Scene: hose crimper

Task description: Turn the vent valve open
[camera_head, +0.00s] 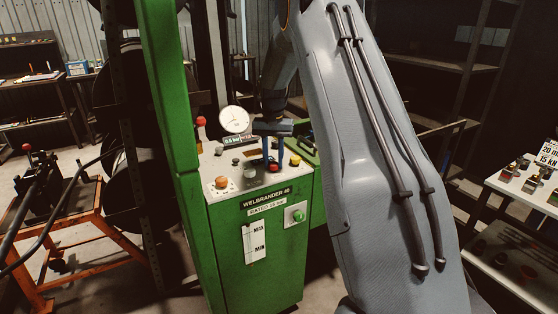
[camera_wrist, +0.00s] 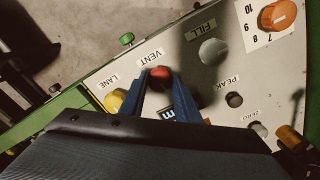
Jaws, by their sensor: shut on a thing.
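The vent valve is a small red knob (camera_wrist: 160,72) beside the VENT label on the white panel in the wrist view. In the head view the red knob (camera_head: 273,168) shows low between my fingers, on top of the green machine. My gripper (camera_wrist: 162,82) has its two blue fingers on either side of the knob, shut on it. In the head view my gripper (camera_head: 274,161) points down at the panel. The fingers hide part of the knob, and its turn angle cannot be told.
A yellow knob (camera_wrist: 115,101) by LANE sits close left of my fingers. A grey FILL knob (camera_wrist: 213,51) and an orange dial (camera_wrist: 278,15) lie to the right. A round gauge (camera_head: 233,119) stands at the panel's back. A side table (camera_head: 517,190) is at right.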

